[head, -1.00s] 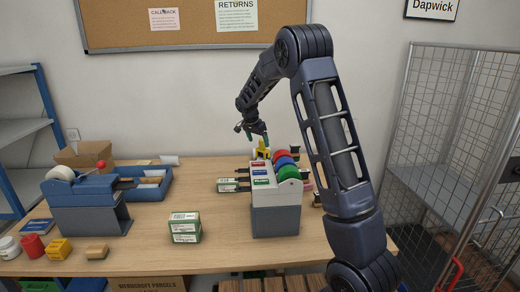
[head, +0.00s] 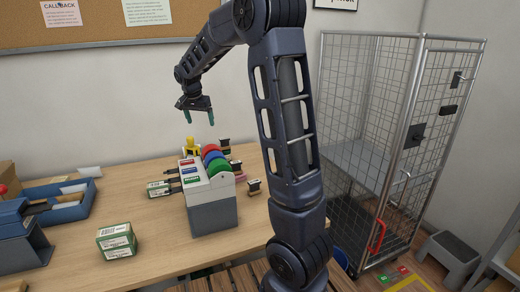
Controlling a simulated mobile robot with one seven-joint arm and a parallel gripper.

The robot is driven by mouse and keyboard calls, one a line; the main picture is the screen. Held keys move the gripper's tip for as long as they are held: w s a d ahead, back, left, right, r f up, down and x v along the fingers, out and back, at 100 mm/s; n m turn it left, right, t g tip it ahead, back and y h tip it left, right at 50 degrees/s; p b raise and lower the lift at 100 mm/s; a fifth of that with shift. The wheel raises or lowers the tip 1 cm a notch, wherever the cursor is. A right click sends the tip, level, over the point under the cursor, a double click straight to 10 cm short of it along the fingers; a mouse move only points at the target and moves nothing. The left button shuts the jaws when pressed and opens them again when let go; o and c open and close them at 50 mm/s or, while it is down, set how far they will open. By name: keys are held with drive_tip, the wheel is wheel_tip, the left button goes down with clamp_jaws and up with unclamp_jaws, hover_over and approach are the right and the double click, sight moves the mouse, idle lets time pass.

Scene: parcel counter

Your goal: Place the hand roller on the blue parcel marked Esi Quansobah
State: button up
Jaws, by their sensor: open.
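My gripper (head: 197,117) is open and empty, its green-tipped fingers pointing down in the air above the back of the counter (head: 150,222). A small yellow object (head: 191,146) stands on the counter behind the grey and white box, below my gripper and apart from it. It is too small to tell whether it is the hand roller. I cannot make out a hand roller elsewhere, and no blue parcel with the name Esi Quansobah shows in this view.
A grey and white box with red, blue and green discs (head: 211,206) stands mid-counter. A green and white carton stack (head: 117,241) is left of it. Several stamps lie around the box. Blue trays (head: 64,209) are at the left. A wire cage trolley (head: 385,130) and grey step stool (head: 448,258) stand right.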

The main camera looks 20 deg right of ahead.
drive_tip(key=s+d+r+n, duration=0.1)
drive_tip(key=s+d+r, duration=0.15)
drive_tip(key=s, duration=0.45)
drive_tip(key=s+d+r+n+y, duration=0.1)
drive_tip(key=s+d, duration=0.3)
drive_tip(key=s, duration=0.3)
drive_tip(key=s+d+r+n, duration=0.2)
drive_tip(key=s+d, duration=0.1)
drive_tip(key=s, duration=0.4)
drive_tip(key=s+d+f+n+t, duration=0.1)
drive_tip(key=s+f, duration=0.1)
drive_tip(key=s, duration=0.6)
drive_tip(key=s+d+f+n, duration=0.1)
drive_tip(key=s+f+n, duration=0.1)
drive_tip(key=s, duration=0.7)
drive_tip(key=shift+s+d+t+y, duration=0.2)
drive_tip(key=shift+d+t+y, duration=0.15)
drive_tip(key=shift+t+y, duration=0.05)
